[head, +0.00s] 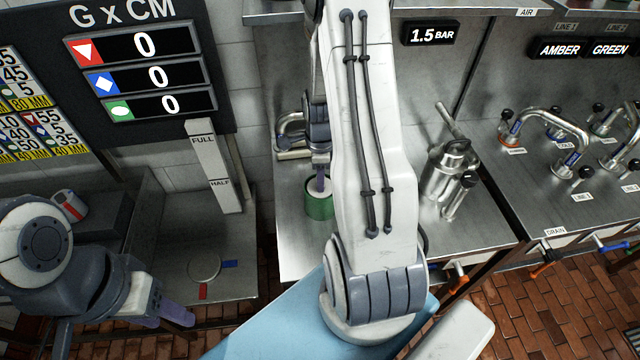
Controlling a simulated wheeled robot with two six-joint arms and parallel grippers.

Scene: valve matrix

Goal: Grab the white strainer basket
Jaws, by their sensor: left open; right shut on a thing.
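A green cylindrical cup (319,209) stands on the steel worktop in the middle of the head view. A white round piece (314,190), which looks like the strainer basket, shows inside its top. My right gripper (320,183) points down into the cup, its fingers shut on the white piece. My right arm hides part of the worktop to the right of the cup. My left gripper (168,312) is open and empty at the lower left, well apart from the cup.
A steel canister with handles (443,175) stands to the right of my arm. A bent steel pipe (290,135) is behind the cup. Valves and pipes (550,130) fill the right bench. A round plate (204,267) lies on the left bench.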

